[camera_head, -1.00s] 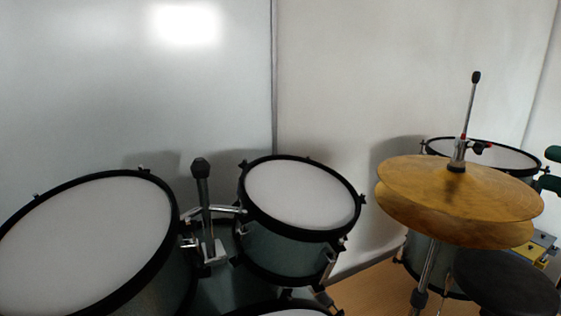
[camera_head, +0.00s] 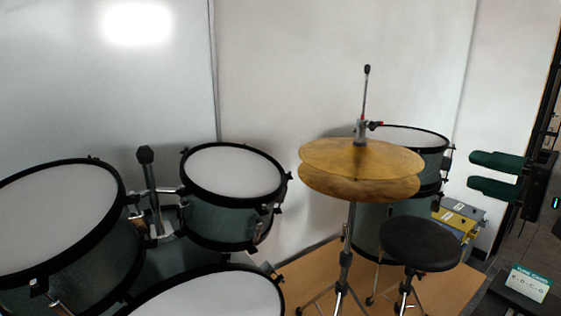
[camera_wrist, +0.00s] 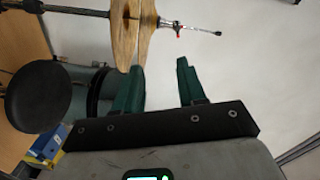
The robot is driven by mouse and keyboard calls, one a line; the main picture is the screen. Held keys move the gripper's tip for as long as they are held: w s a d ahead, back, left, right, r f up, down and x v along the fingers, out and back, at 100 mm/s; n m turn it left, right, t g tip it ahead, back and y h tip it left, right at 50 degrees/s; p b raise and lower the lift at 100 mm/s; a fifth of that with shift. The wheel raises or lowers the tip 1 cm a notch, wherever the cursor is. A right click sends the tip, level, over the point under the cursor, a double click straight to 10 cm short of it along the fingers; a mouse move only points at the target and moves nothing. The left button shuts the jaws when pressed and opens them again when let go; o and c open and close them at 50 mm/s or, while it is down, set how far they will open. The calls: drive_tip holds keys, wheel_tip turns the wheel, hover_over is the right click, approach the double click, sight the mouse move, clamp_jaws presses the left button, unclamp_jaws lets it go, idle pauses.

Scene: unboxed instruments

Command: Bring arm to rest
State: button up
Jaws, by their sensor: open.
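My gripper (camera_head: 472,171) shows at the right of the head view, its two dark green fingers pointing left, apart and with nothing between them. In the wrist view my gripper (camera_wrist: 160,68) is also open and empty. The gold hi-hat cymbals (camera_head: 360,160) stand left of the fingers in the head view. In the wrist view the cymbals (camera_wrist: 122,35) appear turned sideways, beyond the fingertips. I cannot tell the exact distance between them.
A black round stool (camera_head: 420,243) stands below the cymbals, near yellow and grey boxes (camera_head: 455,225). A floor drum (camera_head: 430,165) is behind. Several more drums, including a small tom (camera_head: 230,172), fill the left. Open floor shows at the right.

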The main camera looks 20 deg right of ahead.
drive_tip(key=s+a+f+n+g+h+b, duration=0.1)
drive_tip(key=a+f+g, duration=0.15)
drive_tip(key=f, duration=0.95)
drive_tip(key=s+a+f+n+g+b, duration=0.15)
drive_tip(key=a+f, duration=0.25)
drive_tip(key=f, duration=0.7)
drive_tip(key=a+f+g+h, duration=0.1)
drive_tip(key=a+f+g, duration=0.25)
drive_tip(key=f, duration=0.85)
drive_tip(key=s+a+f+n+g+h+b, duration=0.1)
drive_tip(key=s+a+f+n+g+h, duration=0.1)
drive_tip(key=s+f, duration=0.8)
drive_tip(key=s+a+f+n+g+h+b, duration=0.1)
drive_tip(key=s+a+f+n+g, duration=0.2)
drive_tip(key=s+f, duration=0.7)
drive_tip(key=s+n+g, duration=0.2)
drive_tip(key=g, duration=0.1)
drive_tip(key=shift+s+a+h+b, duration=0.15)
drive_tip(key=shift+s+h+b, duration=0.2)
drive_tip(key=shift+h, duration=0.05)
